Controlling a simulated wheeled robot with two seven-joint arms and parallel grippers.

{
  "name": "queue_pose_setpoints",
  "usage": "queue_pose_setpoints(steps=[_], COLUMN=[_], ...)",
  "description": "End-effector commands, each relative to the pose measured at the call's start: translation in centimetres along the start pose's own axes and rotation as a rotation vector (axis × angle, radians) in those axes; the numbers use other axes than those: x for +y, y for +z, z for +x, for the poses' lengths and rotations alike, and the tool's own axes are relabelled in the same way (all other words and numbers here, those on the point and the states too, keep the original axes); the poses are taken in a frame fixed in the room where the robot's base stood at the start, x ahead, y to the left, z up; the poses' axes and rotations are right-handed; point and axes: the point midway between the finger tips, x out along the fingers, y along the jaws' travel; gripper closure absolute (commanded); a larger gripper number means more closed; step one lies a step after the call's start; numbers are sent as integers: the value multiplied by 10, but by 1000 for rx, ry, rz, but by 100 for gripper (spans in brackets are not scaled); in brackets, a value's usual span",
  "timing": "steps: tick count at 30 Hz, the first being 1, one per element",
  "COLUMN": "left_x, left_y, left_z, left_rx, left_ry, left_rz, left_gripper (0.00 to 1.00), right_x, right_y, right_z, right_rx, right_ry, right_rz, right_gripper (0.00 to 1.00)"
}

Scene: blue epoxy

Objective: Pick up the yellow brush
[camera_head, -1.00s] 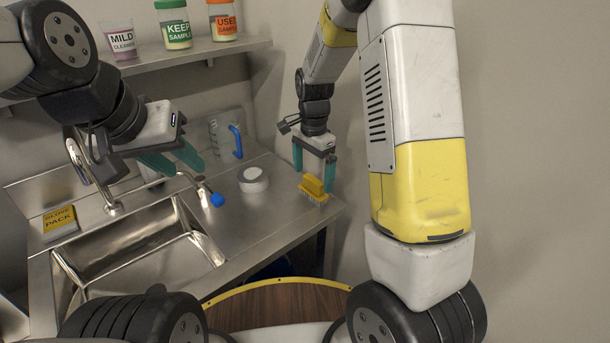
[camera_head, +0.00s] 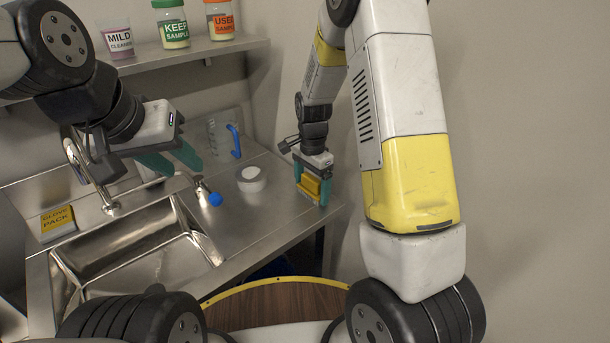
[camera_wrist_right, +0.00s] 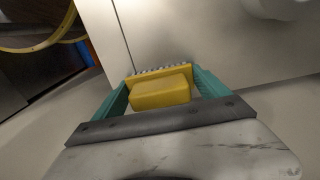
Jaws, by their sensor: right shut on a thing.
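The yellow brush (camera_head: 310,187) is at the right end of the steel counter, near its front edge. My right gripper (camera_head: 311,190) is lowered around it, with teal fingers shut on its two sides. In the right wrist view the yellow brush (camera_wrist_right: 160,90) lies between the fingers of my right gripper (camera_wrist_right: 160,88), and its pale bristles show along the far edge. Whether the bristles touch the counter is hard to tell. My left gripper (camera_head: 178,160) hangs above the sink's back edge, away from the brush. Its fingers look apart, with nothing between them.
A white round container (camera_head: 251,180) stands left of the brush. A clear jug with a blue handle (camera_head: 235,142) stands behind it. A shelf (camera_head: 190,62) holds labelled cups.

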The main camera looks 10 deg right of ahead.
Motion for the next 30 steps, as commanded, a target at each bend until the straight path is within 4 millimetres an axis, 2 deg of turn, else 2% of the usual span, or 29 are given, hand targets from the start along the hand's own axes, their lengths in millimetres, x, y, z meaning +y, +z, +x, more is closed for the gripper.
queue_pose_setpoints(steps=[10, 18, 23, 30], left_x=[0, 0, 0, 0], left_y=[0, 0, 0, 0], left_z=[0, 0, 0, 0], left_rx=[0, 0, 0, 0], left_ry=[0, 0, 0, 0], left_rz=[0, 0, 0, 0], left_gripper=[64, 64, 64, 64], right_x=[-1, 0, 25, 68], right_y=[0, 2, 30, 78], right_z=[-7, -39, -40, -46], right_rx=[1, 1, -1, -1], right_ry=[-3, -3, -1, -1], right_rz=[0, -2, -3, -6], right_gripper=[56, 56, 56, 56])
